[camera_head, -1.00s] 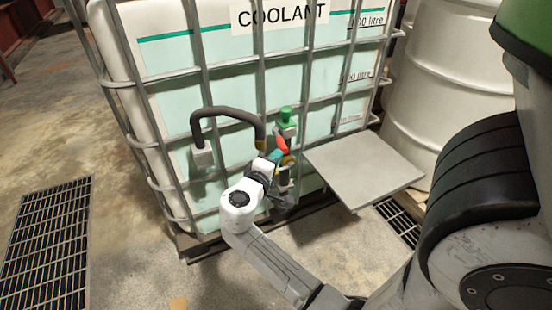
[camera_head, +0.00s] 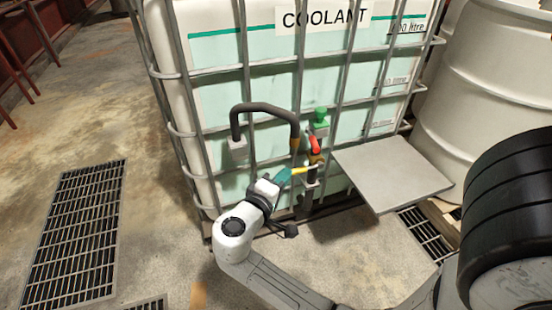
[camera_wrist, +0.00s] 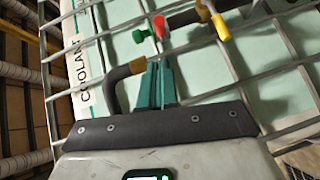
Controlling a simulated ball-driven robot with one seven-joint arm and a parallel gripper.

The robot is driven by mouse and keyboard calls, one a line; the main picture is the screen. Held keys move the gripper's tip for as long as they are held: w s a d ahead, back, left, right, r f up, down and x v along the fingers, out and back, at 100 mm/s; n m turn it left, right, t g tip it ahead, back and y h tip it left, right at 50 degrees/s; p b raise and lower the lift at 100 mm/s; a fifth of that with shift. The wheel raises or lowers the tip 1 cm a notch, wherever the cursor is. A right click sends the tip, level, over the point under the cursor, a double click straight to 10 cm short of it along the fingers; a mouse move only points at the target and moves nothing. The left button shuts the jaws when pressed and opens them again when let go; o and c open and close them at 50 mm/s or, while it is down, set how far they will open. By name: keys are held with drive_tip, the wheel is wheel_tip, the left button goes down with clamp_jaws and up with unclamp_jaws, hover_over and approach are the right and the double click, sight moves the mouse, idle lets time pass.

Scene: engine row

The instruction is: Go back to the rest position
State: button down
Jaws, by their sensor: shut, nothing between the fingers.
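My gripper (camera_head: 285,176) has teal fingers held together with nothing between them. In the head view it sits in front of the coolant tank's cage, just left of and below a tap with a red handle (camera_head: 315,146). In the wrist view the shut fingers (camera_wrist: 157,68) point up toward the red handle (camera_wrist: 159,27). A gap between the fingertips and the tap is hard to judge. A green cap (camera_head: 320,115) stands above the red handle. A dark bent hose (camera_head: 264,108) with a brass-coloured end hangs at the cage to the left.
The white coolant tank (camera_head: 215,80) stands inside a grey metal cage. A flat grey shelf (camera_head: 391,172) juts out right of the tap. A white drum (camera_head: 485,80) stands at the right. Floor grates (camera_head: 75,235) lie left and right. The concrete floor at left is open.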

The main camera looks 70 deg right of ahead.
drive_tip(key=shift+s+a+f, duration=0.1)
drive_tip(key=shift+a, duration=0.05)
drive_tip(key=s+a+f+t+y, duration=0.1)
drive_tip(key=s+a+f+y, duration=0.15)
drive_tip(key=f+y, duration=0.2)
drive_tip(key=s+a+f+t+y, duration=0.1)
drive_tip(key=s+a+f+y, duration=0.15)
drive_tip(key=f, duration=0.35)
drive_tip(key=s+a+f+n+t+y, duration=0.1)
drive_tip(key=a+f+n+y, duration=0.1)
drive_tip(key=a+y, duration=0.45)
drive_tip(key=s+a+f+n+t+y, duration=0.1)
drive_tip(key=s+a+f+y, duration=0.15)
drive_tip(key=a, duration=0.65)
wheel_tip(320, 180, up, 19)
drive_tip(key=w+p, duration=0.1)
drive_tip(key=p, duration=1.7)
drive_tip(key=shift+d+p, duration=0.3)
drive_tip(key=shift+p, duration=0.05)
